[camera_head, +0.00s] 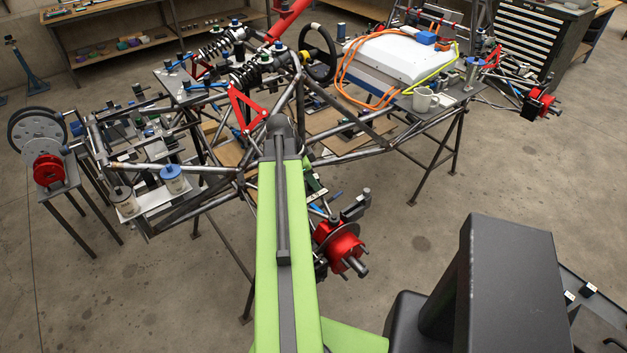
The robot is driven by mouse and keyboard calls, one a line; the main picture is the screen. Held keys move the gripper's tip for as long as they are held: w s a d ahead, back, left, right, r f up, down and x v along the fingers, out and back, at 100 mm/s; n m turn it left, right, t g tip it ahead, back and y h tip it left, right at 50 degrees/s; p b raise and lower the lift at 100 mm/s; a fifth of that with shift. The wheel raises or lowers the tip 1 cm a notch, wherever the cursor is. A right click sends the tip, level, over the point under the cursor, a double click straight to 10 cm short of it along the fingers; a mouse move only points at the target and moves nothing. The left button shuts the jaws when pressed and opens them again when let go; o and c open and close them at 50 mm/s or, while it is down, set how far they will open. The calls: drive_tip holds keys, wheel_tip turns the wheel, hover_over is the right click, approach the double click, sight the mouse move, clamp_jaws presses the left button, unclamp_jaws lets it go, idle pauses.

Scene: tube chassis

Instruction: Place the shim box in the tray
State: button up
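I cannot single out the shim box for sure. I cannot tell which flat surface is the tray. A pale tray-like panel (165,205) at the left front of the chassis bears two round containers, one blue-topped. My green arm reaches up the middle of the picture over the chassis. My gripper cannot be made out beyond the arm's far end, so its hold is hidden.
The tube chassis (345,155) stands on dark legs. A red hub (340,245) sticks out right of my arm. A steering wheel (319,53) rises at the back. The concrete floor (420,240) is open at right centre.

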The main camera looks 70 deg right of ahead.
drive_tip(key=o, duration=0.3)
drive_tip(key=shift+s+r, duration=0.1)
drive_tip(key=shift+r+p, duration=0.25)
drive_tip(key=shift+p, duration=0.1)
drive_tip(key=p+v, duration=1)
drive_tip(key=v, duration=0.1)
drive_tip(key=shift+w+r+p, duration=0.25)
drive_tip(key=shift+r+p, duration=0.05)
drive_tip(key=shift+p, duration=0.05)
drive_tip(key=shift+a, duration=0.15)
